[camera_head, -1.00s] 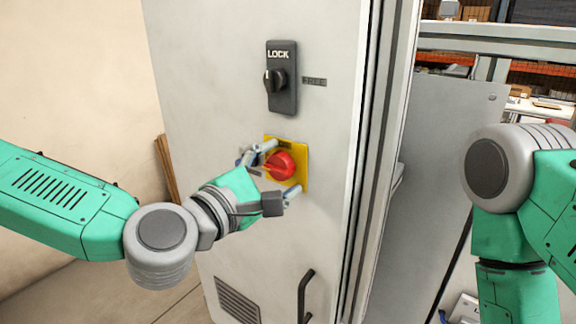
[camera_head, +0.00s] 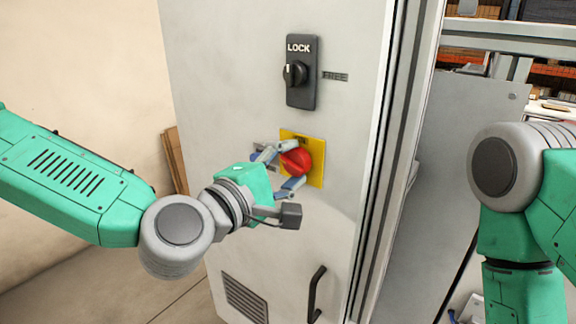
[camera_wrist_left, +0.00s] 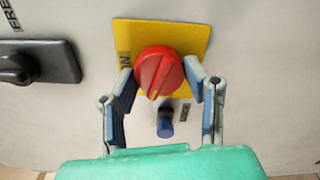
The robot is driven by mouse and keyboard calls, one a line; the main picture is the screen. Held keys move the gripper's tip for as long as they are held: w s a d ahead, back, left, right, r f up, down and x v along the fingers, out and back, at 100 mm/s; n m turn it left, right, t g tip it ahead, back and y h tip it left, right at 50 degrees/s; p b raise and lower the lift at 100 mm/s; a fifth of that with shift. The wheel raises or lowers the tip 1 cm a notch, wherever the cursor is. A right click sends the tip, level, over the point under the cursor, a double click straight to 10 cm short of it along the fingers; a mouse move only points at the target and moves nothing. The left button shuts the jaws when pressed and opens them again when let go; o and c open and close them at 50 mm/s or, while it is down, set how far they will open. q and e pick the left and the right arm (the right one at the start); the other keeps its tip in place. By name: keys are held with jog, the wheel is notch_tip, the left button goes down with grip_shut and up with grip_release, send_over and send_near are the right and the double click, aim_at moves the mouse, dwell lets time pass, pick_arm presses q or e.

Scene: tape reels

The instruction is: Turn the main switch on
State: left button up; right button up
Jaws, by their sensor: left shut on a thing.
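The main switch is a red rotary knob (camera_head: 296,161) on a yellow plate (camera_head: 316,148) on the front of a grey-white cabinet (camera_head: 225,75). My left gripper (camera_head: 289,165) is at the knob, with one finger above it and one below. In the left wrist view, the red knob (camera_wrist_left: 158,72) sits between the fingertips (camera_wrist_left: 160,80), which are closed on its two sides. The yellow plate also shows there (camera_wrist_left: 195,35), with partly hidden lettering. My right arm is at the right edge of the head view; its gripper is out of frame.
A black lock switch (camera_head: 300,73) marked LOCK and FREE is above the knob. A small blue part (camera_wrist_left: 165,122) sticks out beside the yellow plate. A black door handle (camera_head: 316,294) and a vent (camera_head: 244,298) are lower on the cabinet.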

pick_arm(q)
jog(key=m, duration=0.3)
jog(key=shift+s+d+m, duration=0.1)
jog(key=shift+m, duration=0.3)
jog(key=m, duration=0.3)
jog(key=shift+m+b, duration=0.3)
jog(key=m, duration=0.4)
jog(key=shift+f+b, duration=0.2)
jog(key=shift+b, duration=0.1)
jog(key=shift+s+f+m, duration=0.1)
jog(key=shift+m, duration=1.3)
jog(key=o, duration=1)
jog(key=shift+o, duration=0.7)
